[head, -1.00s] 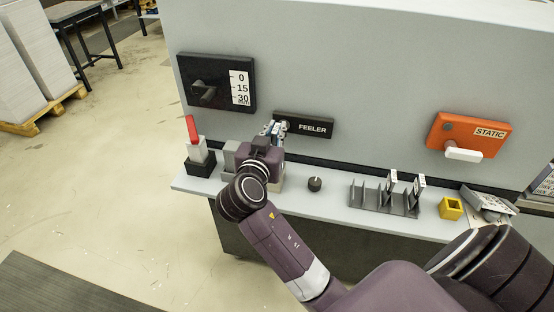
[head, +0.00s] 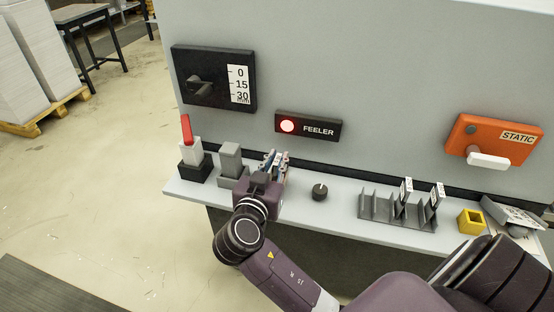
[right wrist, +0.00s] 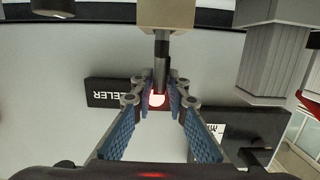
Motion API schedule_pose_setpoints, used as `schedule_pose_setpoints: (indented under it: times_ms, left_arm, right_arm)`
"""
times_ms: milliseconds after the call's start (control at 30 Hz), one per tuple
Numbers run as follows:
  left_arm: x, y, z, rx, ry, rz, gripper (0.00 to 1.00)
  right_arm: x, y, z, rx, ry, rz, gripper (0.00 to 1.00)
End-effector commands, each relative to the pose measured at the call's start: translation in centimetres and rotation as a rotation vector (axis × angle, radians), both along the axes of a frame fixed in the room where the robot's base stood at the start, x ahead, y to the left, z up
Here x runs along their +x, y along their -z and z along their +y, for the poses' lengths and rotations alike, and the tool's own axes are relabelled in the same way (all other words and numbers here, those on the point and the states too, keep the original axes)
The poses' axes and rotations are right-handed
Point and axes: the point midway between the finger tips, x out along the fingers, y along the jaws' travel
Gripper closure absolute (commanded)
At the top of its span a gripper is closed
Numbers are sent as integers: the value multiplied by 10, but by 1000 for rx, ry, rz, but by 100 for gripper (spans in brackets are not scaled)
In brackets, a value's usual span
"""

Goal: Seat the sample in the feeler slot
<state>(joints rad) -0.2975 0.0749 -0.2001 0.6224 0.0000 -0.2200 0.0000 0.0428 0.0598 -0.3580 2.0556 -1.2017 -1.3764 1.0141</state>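My right gripper (head: 276,158) is over the shelf, below the red-lit FEELER sign (head: 308,127). In the right wrist view its blue-padded fingers (right wrist: 161,90) are apart, one on each side of a dark rod (right wrist: 162,50). The rod joins a beige block (right wrist: 165,17); the head view hides both behind the gripper. I see small gaps between pads and rod, and no sample clearly between the fingers. Upright tagged pieces (head: 405,190) stand in a grey slotted rack (head: 375,212); I cannot tell whether one is the sample. My left gripper is out of view.
A grey post (head: 231,158) and a red-topped block (head: 190,145) stand left of my gripper. A black knob (head: 319,192) is to its right. A yellow cup (head: 471,222) is past the rack. An orange STATIC box (head: 490,140) juts from the wall. The shelf's front edge is narrow.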

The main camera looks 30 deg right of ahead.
Motion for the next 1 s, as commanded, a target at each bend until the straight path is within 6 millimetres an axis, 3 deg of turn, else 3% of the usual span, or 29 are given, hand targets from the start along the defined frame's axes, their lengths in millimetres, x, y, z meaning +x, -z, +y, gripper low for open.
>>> schedule_pose_setpoints:
  times_ms: [100,467,1000]
  left_arm:
    - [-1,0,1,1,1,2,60]
    - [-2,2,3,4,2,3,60]
    - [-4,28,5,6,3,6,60]
  right_arm:
    - [0,0,0,0,0,0,72]
    - [-3,0,5,2,-2,-1,72]
    - [-67,-14,80,3,-2,0,72]
